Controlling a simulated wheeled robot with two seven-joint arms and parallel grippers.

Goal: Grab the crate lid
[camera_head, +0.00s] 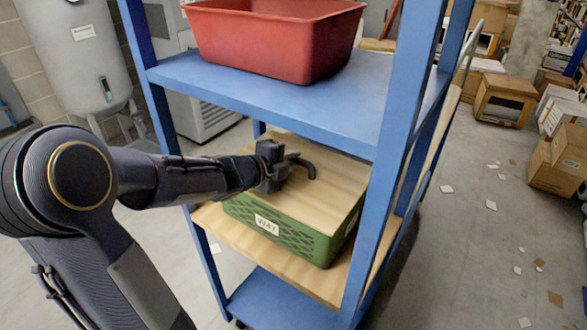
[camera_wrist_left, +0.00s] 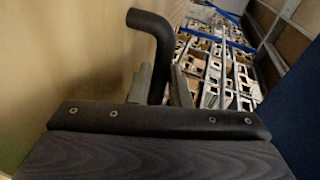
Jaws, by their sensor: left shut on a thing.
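The green crate (camera_head: 290,233) with a white label stands on the wooden middle shelf of the blue rack. Its tan, wood-like crate lid (camera_head: 325,190) lies on top and looks flat. A dark curved handle (camera_head: 309,168) rises from the lid. My left gripper (camera_head: 279,168) is over the lid and shut on this handle. In the left wrist view the bent dark handle (camera_wrist_left: 152,40) comes up between the fingers, with the pale lid surface (camera_wrist_left: 75,60) at left. The exact finger contact is partly hidden. My right gripper is not in view.
A red bin (camera_head: 270,40) stands on the blue upper shelf (camera_head: 300,98), close above my arm. A blue rack post (camera_head: 385,190) stands right of the crate. Cardboard boxes (camera_head: 503,98) and scattered paper lie at right. Grey floor (camera_head: 450,260) is mostly open there.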

